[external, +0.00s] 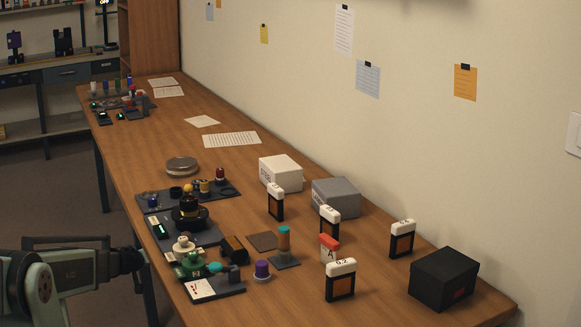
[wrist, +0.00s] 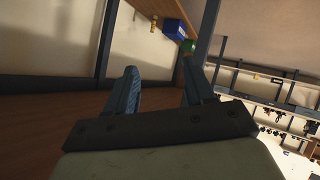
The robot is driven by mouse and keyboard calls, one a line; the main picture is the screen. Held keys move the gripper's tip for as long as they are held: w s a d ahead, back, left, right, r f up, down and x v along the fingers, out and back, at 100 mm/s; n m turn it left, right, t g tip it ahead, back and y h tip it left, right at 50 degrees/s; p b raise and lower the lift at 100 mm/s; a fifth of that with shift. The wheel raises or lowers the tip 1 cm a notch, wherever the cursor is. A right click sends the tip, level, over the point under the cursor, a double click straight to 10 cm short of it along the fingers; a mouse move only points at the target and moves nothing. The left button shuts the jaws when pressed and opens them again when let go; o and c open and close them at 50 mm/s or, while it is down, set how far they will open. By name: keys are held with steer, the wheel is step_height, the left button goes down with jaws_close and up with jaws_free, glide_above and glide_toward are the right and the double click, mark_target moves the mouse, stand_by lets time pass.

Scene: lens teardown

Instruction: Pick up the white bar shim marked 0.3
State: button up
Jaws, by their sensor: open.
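Several upright, dark-framed orange pieces with white top bars stand on the wooden table in the external view. The front one (external: 340,268) appears marked 0.2. One stands further back left (external: 275,188), one in the middle (external: 330,213) behind a red-topped piece, and one at right (external: 402,226). Their marks are too small to read surely, so I cannot tell which says 0.3. My gripper shows in the wrist view (wrist: 159,78) with its two fingers apart and nothing between them. My arm is at the table's left side in the external view, away from these pieces.
A white box (external: 281,173), a grey box (external: 336,197) and a black box (external: 443,279) stand along the wall side. The red-topped piece (external: 329,247) stands close behind the front shim. Small parts crowd dark mats (external: 214,289) on the left. Bare table lies towards the front right.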

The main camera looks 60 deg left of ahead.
steer(key=s+a+r+n+g+y, duration=0.15)
steer(key=s+a+r+n, duration=0.25)
steer(key=s+a+r, duration=0.45)
steer(key=s+a+r+n+g+y, duration=0.1)
steer(key=s+a+r+n+y, duration=0.35)
steer(key=a, duration=0.65)
steer(key=w+a+r+t+h, duration=0.1)
steer(key=w+a+r+t, duration=0.15)
steer(key=r, duration=0.45)
steer(key=w+a+r+t+h, duration=0.1)
steer(key=w+r+h, duration=0.15)
steer(key=r, duration=0.55)
steer(key=w+d+r+m+t+h, duration=0.1)
steer(key=w+r, duration=0.1)
steer(key=w, duration=0.3)
steer(key=w+d+r+m+t+h, duration=0.1)
steer(key=w+d+r, duration=0.1)
steer(key=w, duration=0.3)
steer(key=w+d+r+m+h, duration=0.3)
steer(key=w+d+h, duration=0.4)
steer(key=w+d, duration=1.15)
step_height(320, 180, up, 6)
steer(key=m+g+h, duration=0.2)
steer(key=g+h, duration=0.2)
steer(key=g, duration=0.6)
glide_above(276, 186)
steer(key=shift+n+y, duration=0.25)
step_height(276, 186, down, 14)
steer(key=shift+s+d+r, duration=0.1)
